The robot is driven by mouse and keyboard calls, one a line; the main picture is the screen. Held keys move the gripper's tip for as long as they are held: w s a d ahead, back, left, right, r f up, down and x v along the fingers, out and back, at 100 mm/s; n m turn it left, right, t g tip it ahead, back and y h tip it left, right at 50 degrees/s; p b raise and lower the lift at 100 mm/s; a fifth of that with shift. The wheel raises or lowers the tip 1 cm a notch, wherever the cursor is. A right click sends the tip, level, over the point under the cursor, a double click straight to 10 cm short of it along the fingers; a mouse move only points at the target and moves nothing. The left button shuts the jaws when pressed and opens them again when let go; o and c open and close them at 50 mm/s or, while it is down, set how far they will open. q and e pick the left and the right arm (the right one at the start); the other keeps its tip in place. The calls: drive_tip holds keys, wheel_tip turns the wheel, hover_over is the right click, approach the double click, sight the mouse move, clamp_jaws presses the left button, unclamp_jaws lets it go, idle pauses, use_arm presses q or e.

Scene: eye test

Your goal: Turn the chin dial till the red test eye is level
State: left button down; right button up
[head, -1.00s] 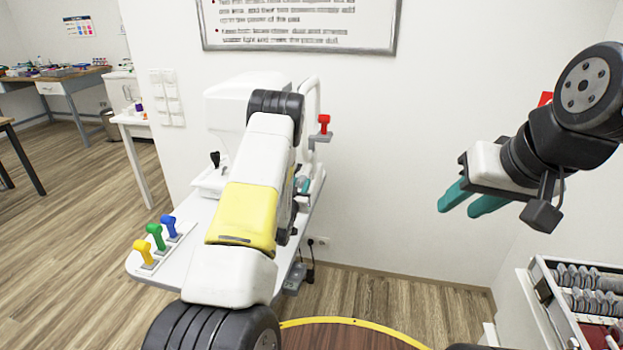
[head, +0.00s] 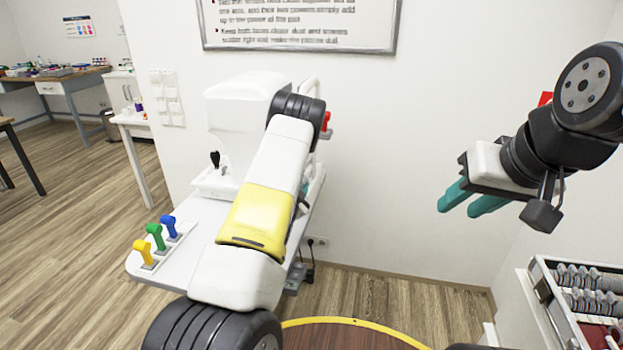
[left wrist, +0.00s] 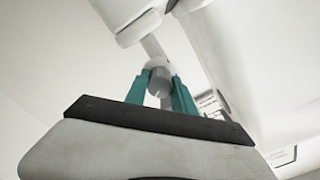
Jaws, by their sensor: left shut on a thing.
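The red test eye (head: 326,121) shows beside the upright post of the white instrument in the head view. My left arm partly covers it, so its tilt cannot be told. In the left wrist view the chin dial (left wrist: 159,82) is a small grey knob with a pale collar. The teal fingers of my left gripper (left wrist: 160,89) are shut on it, one on each side. In the head view my left arm hides the dial and most of that gripper. My right gripper (head: 470,200) is in the air at the right, its teal fingers apart and empty.
The white instrument (head: 232,115) stands on a white table (head: 190,262). Blue (head: 168,224), green (head: 155,236) and yellow (head: 143,251) pieces stand on the table's left end. A rack of grey discs (head: 590,290) is at lower right. A framed text board (head: 300,25) hangs behind.

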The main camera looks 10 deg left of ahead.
use_arm(q)
drive_tip(key=shift+m, duration=0.3)
idle(0.4)
drive_tip(key=c, duration=1.1)
unclamp_jaws()
drive_tip(key=shift+o, duration=0.2)
drive_tip(key=s, duration=0.8)
drive_tip(key=shift+a, duration=0.1)
